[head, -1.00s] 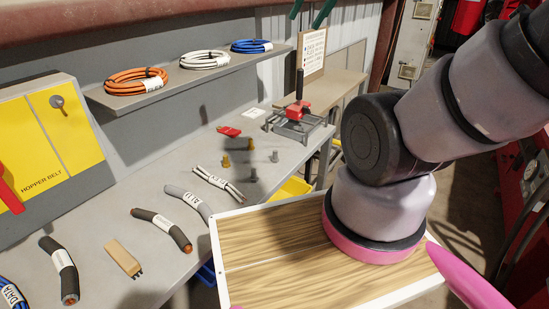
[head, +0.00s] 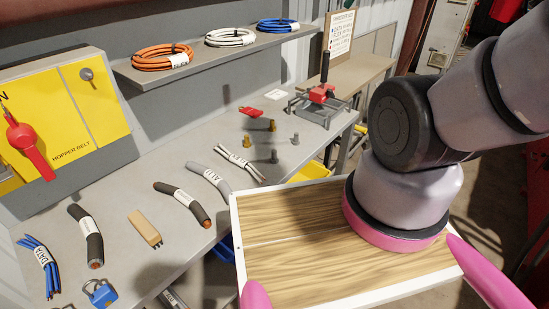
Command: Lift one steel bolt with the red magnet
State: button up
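A small flat red piece (head: 250,112), which looks like the red magnet, lies on the grey bench towards the back. Just in front of it several bolts stand on the bench, apart from each other. Two are grey steel: one nearer (head: 274,157) and one to the right (head: 295,138). Two are yellowish: one at the left (head: 247,140) and one behind (head: 271,125). Nothing touches the red piece or the bolts. My arm rises at the right and leaves the picture at the upper right. My gripper is out of view.
Labelled cable pieces (head: 182,203), a tan block (head: 145,228) and a blue padlock (head: 100,293) lie along the front of the bench (head: 140,180). A red-and-grey clamp device (head: 321,97) stands behind the bolts. A shelf (head: 200,66) with cable coils overhangs the back.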

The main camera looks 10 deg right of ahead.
aim_at(318, 94)
jog(key=i+l, duration=0.15)
jog(key=l, duration=0.15)
jog(key=i+l, duration=0.15)
jog(key=l, duration=0.15)
jog(key=i+l, duration=0.15)
jog(key=l, duration=0.2)
jog(key=i+l, duration=0.15)
jog(key=l, duration=0.15)
jog(key=i+u, duration=0.05)
